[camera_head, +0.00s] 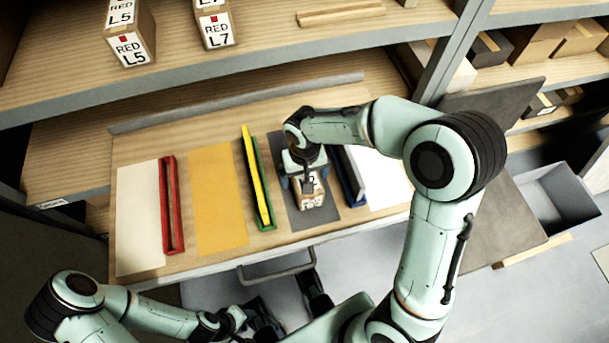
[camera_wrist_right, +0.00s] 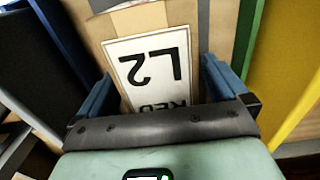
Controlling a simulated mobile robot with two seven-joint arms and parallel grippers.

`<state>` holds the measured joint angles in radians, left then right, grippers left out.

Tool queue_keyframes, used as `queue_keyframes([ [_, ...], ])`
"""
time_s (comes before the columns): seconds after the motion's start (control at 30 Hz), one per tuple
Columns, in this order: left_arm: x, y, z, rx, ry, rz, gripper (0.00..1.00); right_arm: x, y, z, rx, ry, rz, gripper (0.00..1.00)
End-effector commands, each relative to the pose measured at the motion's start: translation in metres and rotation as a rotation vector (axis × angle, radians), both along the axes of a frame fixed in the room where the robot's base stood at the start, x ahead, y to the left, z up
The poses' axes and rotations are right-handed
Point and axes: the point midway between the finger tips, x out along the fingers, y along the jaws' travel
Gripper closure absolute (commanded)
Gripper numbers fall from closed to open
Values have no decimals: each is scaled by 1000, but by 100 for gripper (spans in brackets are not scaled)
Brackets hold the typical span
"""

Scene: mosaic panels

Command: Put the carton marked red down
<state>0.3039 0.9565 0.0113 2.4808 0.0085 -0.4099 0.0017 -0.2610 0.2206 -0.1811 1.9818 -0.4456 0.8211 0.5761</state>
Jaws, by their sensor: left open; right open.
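The carton (camera_head: 311,201) stands on a dark grey mat (camera_head: 323,217) in the pulled-out drawer. In the right wrist view the carton (camera_wrist_right: 128,24) has a white label reading RED L2, upside down there. My right gripper (camera_head: 306,182) is over the carton from above. Its blue fingers are open, one on each side of the carton; whether they touch it I cannot tell. My left gripper (camera_head: 268,320) is open and empty, low in front of the drawer. My right gripper hides the carton's top in the head view.
A blue divider (camera_head: 348,180) stands right of the carton, and a green divider (camera_head: 264,196) with a yellow bar (camera_head: 252,170) left. Further left are a yellow mat (camera_head: 218,210) and red frame (camera_head: 173,205). Cartons RED L5 (camera_head: 130,45) and RED L7 (camera_head: 216,28) stand on the shelf above.

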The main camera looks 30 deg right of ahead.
Motion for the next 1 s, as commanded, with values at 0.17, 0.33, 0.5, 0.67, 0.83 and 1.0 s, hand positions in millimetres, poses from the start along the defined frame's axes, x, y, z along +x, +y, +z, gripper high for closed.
queue_keyframes([
  [0.17,-2,0,7,-2,10,-2,57,1,0,42,2,-8,0,0],
  [0.33,-5,0,12,-3,20,-4,57,1,0,77,2,-5,0,0],
  [0.5,-6,0,15,-5,26,-5,57,0,0,99,1,-2,1,0],
  [0.67,-7,0,15,-4,27,-5,57,0,0,107,1,-1,1,0],
  [0.83,-7,0,15,-4,27,-5,57,0,0,107,1,0,1,0],
  [1.0,-7,0,15,-4,27,-5,57,0,0,107,1,0,1,0],
])
